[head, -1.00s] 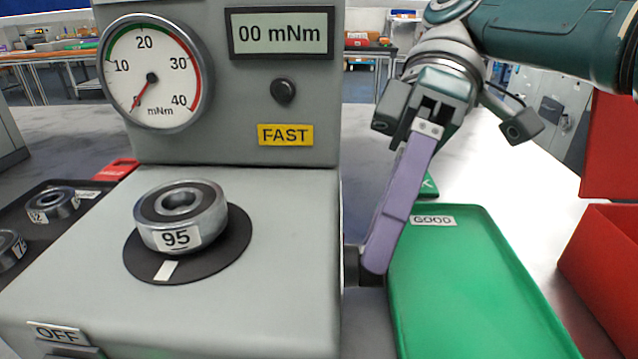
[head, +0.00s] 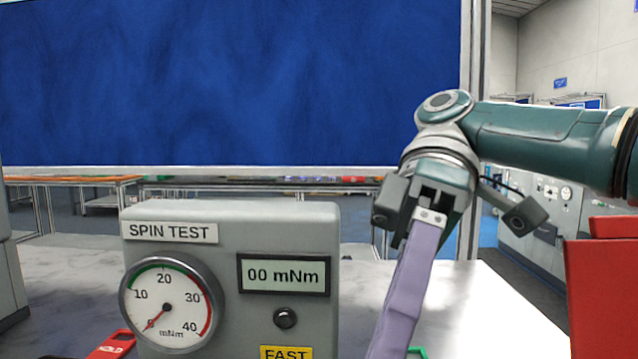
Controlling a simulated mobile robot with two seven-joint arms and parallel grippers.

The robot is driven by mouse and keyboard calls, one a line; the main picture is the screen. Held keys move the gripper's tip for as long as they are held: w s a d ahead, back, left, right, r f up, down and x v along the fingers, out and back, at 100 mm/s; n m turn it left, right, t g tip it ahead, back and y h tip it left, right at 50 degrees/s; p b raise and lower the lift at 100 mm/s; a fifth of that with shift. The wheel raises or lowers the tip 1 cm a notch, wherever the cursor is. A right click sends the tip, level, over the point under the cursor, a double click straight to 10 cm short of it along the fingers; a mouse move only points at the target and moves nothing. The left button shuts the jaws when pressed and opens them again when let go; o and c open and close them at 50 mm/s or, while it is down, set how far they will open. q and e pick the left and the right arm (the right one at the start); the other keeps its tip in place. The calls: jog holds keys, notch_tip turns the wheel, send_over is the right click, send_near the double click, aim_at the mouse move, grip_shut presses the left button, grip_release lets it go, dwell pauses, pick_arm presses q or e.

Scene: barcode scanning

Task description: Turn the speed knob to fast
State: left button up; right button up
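The grey spin test machine (head: 230,225) stands in the lower middle of the head view. Its dial gauge (head: 172,305) points near 0 and its display (head: 284,275) reads 00 mNm. A small dark round part (head: 285,318) sits under the display, above a yellow FAST label (head: 286,353). I cannot tell whether this part is the speed knob. My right gripper (head: 408,290) hangs just right of the machine, with a long purple finger pointing down. Its tip is below the picture edge, so its opening and any contact are hidden. My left gripper is not in view.
Red bins (head: 602,290) stand at the right. A sliver of green tray (head: 417,352) shows at the bottom. The bench right of my gripper looks clear. A blue panel (head: 230,80) fills the background.

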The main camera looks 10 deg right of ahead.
pick_arm(q)
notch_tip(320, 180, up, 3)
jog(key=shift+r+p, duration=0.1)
jog(key=shift+p, duration=1)
pick_arm(e)
notch_tip(320, 180, up, 9)
jog(key=shift+f, duration=0.15)
